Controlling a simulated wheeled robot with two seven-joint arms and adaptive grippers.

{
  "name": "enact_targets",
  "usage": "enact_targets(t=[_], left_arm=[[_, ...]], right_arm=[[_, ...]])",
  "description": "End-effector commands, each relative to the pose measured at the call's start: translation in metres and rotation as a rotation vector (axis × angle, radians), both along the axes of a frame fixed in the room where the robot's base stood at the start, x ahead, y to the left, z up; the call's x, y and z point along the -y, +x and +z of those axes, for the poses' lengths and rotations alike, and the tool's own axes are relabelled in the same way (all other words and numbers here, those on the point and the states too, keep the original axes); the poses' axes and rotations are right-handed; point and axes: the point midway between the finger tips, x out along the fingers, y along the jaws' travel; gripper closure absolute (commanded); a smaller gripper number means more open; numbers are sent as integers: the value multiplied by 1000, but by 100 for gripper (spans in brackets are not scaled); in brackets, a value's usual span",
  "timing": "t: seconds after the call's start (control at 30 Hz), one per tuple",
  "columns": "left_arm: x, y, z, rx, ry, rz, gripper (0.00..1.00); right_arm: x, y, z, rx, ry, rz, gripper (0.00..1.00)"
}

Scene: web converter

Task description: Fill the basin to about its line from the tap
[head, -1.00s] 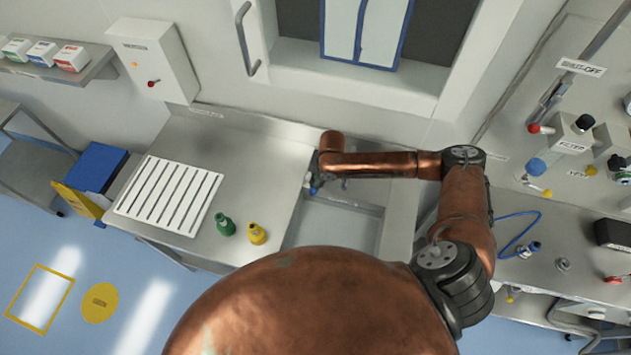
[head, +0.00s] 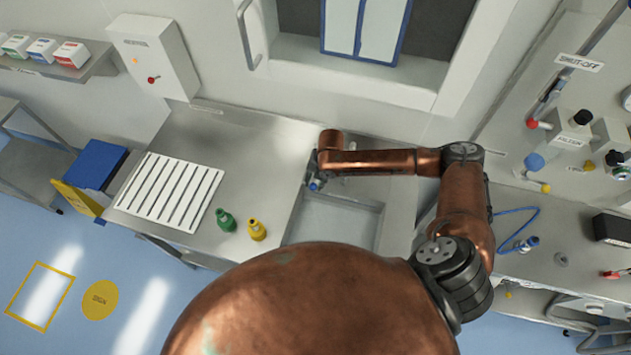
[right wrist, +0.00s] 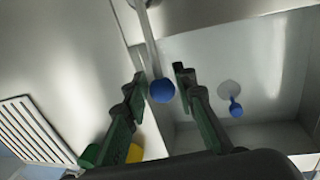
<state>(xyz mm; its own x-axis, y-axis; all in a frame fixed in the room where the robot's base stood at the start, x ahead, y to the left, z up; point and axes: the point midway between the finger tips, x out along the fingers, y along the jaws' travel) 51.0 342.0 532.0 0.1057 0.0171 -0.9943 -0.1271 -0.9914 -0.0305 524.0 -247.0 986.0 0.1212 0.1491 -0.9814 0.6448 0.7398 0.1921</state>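The basin (head: 335,225) is a steel sink set into the bench, with my right arm across its back edge. It also shows in the right wrist view (right wrist: 215,80); I cannot make out a fill line or any water. A grey lever with a blue ball end (right wrist: 162,91) shows in the right wrist view. My right gripper (right wrist: 159,76) is open, one finger on each side of the ball, with small gaps. In the head view the right gripper (head: 315,183) is over the basin's back left corner. A second blue knob (right wrist: 236,108) hangs inside the basin. My left gripper is out of view.
A green bottle (head: 225,221) and a yellow bottle (head: 257,230) stand left of the basin. A white slotted rack (head: 168,192) lies further left. A window frame (head: 350,75) is behind. Valves and a blue hose (head: 520,212) are on the right bench.

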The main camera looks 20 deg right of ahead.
Motion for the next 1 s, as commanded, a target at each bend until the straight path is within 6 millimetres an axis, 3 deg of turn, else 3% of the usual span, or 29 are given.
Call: enact_targets(t=[0.23,0.7,1.0], left_arm=[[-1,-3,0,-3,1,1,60],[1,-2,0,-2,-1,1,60],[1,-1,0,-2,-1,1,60]], right_arm=[[5,1,18,7,-4,-2,75],[14,-13,105,4,-2,1,75],[15,-16,119,0,-2,2,75]])
